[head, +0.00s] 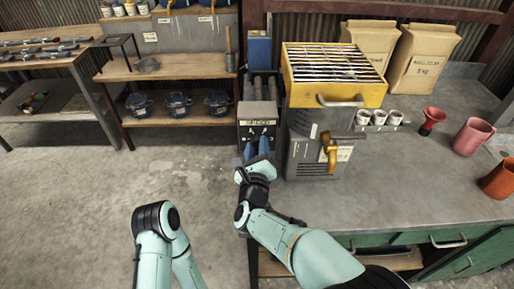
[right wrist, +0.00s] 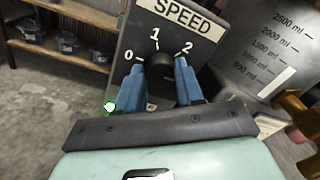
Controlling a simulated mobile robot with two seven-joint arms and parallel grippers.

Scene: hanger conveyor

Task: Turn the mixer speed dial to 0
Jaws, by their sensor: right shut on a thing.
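The mixer's speed panel (head: 257,132) is a grey box front at the left end of the bench. In the right wrist view, the panel (right wrist: 135,30) carries a SPEED label (right wrist: 183,14) and the marks 0, 1 and 2. The dark dial (right wrist: 158,62) sits below the 1, and its white pointer seems to aim near 1. My right gripper (right wrist: 172,75) has its blue fingers on either side of the dial and is shut on it. It also shows in the head view (head: 256,148), where it hides the dial. My left gripper is out of view.
A grey measuring vessel (head: 315,155) stands just right of the panel. A small green light (right wrist: 110,106) glows by the panel's lower left. The floor at left is clear.

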